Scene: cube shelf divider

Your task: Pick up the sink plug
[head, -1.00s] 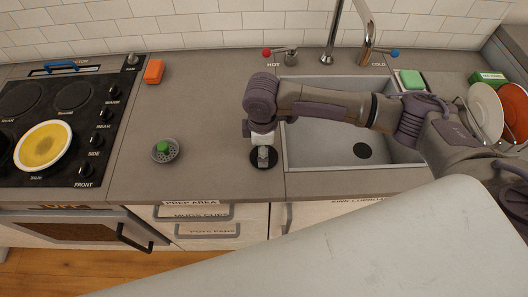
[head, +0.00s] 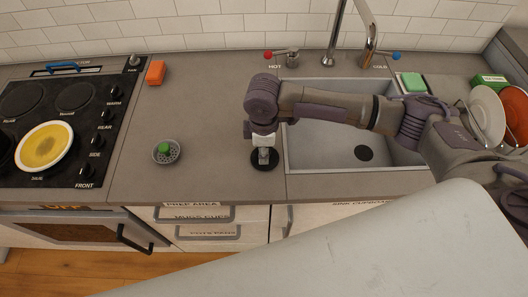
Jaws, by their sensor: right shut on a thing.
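The sink plug (head: 262,166) is a black round disc on the grey counter, just left of the sink basin. My right gripper (head: 264,157) points straight down over its middle and is shut on it. The fingers hide the plug's centre. Whether the plug touches the counter or is slightly above it, I cannot tell. My left gripper is not in view.
The sink (head: 320,150) with a dark drain hole (head: 363,153) lies to the right under my right arm. A grey strainer (head: 166,152) with a green knob stands left of the plug. An orange sponge (head: 155,72) and a stove (head: 60,115) are further left.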

